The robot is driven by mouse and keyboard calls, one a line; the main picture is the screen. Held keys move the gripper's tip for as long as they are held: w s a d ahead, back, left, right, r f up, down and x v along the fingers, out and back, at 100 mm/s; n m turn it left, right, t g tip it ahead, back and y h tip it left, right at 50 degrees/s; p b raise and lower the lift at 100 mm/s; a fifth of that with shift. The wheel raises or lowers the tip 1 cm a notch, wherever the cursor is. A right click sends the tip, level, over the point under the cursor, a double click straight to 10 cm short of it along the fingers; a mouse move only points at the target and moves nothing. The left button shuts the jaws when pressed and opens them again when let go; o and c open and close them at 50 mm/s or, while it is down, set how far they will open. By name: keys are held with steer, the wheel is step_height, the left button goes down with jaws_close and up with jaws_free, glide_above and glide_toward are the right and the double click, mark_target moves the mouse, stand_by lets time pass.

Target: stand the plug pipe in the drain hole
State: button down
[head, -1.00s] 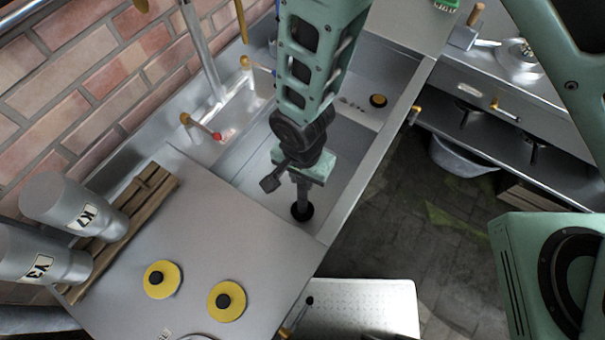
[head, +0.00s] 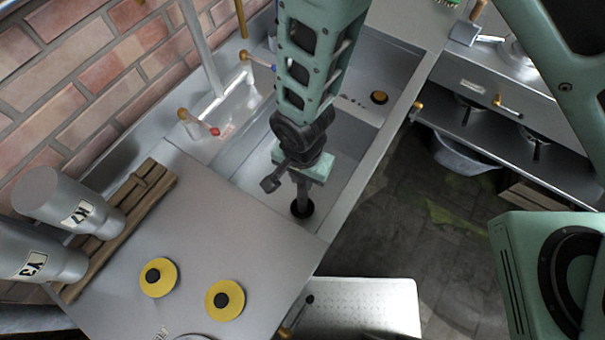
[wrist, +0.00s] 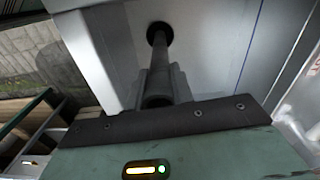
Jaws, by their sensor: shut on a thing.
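The plug pipe (head: 302,198) is a grey tube standing about upright in the near sink basin. My gripper (head: 303,180) is shut on its upper part, above the basin floor. In the wrist view the pipe (wrist: 164,55) runs from between my fingers (wrist: 162,88) to a dark round spot. That spot, the drain hole (wrist: 152,32), shows as a black ring around the pipe's lower end in the head view (head: 303,211). The lower end meets the dark round, but I cannot tell how deep it sits in it.
Two yellow discs with black knobs (head: 225,300) lie on the metal drainboard (head: 215,235). Metal canisters (head: 60,200) stand on a wooden rack at the left. A tap with a red end (head: 205,127) stands behind the basin.

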steer(key=shift+f, duration=0.1)
steer(key=c, duration=1.1)
jaws_free()
